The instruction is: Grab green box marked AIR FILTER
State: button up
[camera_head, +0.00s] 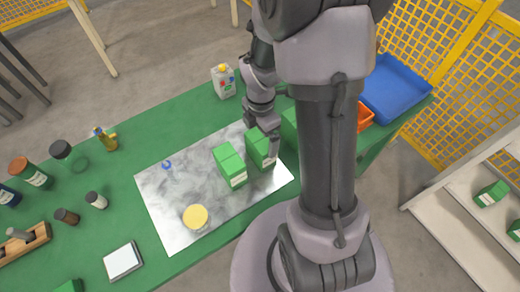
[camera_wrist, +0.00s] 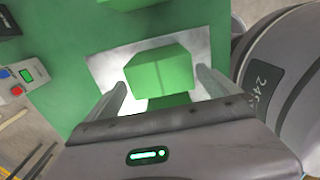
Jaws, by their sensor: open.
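Two green boxes with white labels stand on the metal sheet in the head view: one left (camera_head: 230,166) and one right (camera_head: 261,150). The print on their labels is too small to read, so I cannot tell which is marked AIR FILTER. My gripper (camera_head: 268,124) is at the right box, pointing down, and hides part of it. In the wrist view my gripper (camera_wrist: 161,80) is open, its two fingers on either side of a green box (camera_wrist: 162,70). I cannot tell whether they touch it. More green shows below that box.
The metal sheet (camera_head: 165,205) lies on a green table (camera_head: 150,130). A yellow-lidded jar (camera_head: 195,216) stands at its front edge and a carton (camera_head: 223,81) behind it. A blue tray (camera_head: 395,88) and orange bin (camera_head: 364,117) are right. Several bottles stand left.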

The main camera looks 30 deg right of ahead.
notch_tip(320, 180, down, 6)
jog(key=b, duration=0.3)
jog(key=shift+d+r, duration=0.1)
jog(key=shift+r, duration=0.25)
jog(key=c, duration=1.4)
